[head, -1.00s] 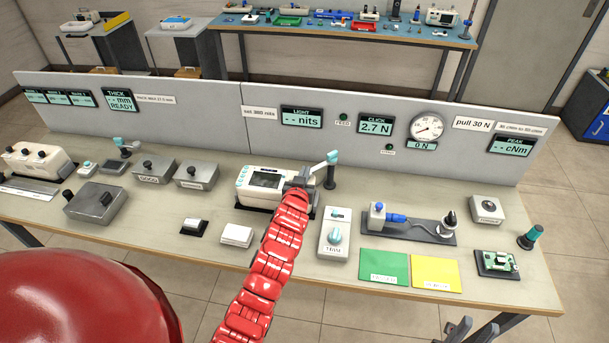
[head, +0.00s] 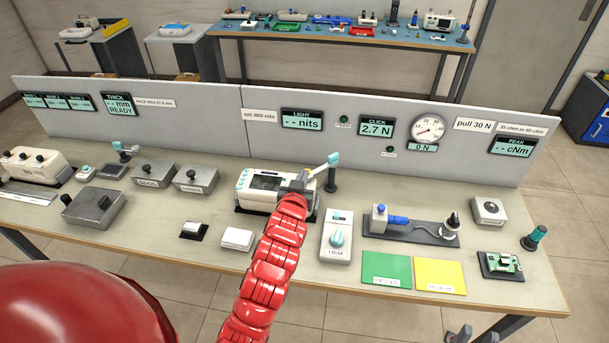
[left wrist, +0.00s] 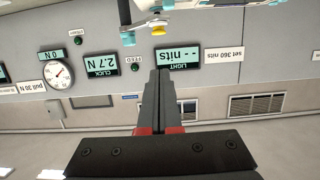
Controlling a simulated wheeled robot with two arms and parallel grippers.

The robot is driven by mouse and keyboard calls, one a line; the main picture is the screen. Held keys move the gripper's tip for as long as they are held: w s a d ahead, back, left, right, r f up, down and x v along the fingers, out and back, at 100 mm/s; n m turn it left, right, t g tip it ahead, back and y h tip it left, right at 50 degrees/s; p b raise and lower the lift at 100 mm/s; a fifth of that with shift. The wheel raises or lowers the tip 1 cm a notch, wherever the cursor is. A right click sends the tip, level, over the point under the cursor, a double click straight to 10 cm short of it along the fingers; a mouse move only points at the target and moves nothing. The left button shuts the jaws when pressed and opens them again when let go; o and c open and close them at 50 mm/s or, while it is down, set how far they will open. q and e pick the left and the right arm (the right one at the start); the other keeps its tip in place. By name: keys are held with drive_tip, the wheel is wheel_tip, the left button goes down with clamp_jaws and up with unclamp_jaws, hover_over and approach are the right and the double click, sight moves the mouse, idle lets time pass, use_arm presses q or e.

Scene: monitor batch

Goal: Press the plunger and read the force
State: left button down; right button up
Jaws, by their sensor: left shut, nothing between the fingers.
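The white monitor (head: 246,191), with teal buttons and a dark screen, stands mid-table. My left gripper (head: 303,181) is at its right end, partly hidden by my red arm. In the left wrist view its fingers (left wrist: 160,74) are shut together and empty, below a white and teal part with a yellow piece (left wrist: 158,30). I cannot tell which part is the plunger, or whether the fingers touch anything. The CLICK display (head: 376,129) reads 2.7 N. The round dial's readout (head: 423,147) shows 0 N. My right gripper (head: 458,334) barely shows at the bottom edge.
A teal-tipped lever on a dark post (head: 331,178) stands just right of the monitor. A white box with a teal knob (head: 336,252), a green mat (head: 386,269) and a yellow mat (head: 438,275) lie nearer. The grey panel (head: 210,116) closes the back.

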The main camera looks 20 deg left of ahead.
use_arm(q)
drive_tip(key=v, duration=0.3)
drive_tip(key=shift+s+r+b, duration=0.2)
drive_tip(key=shift+s+b, duration=0.15)
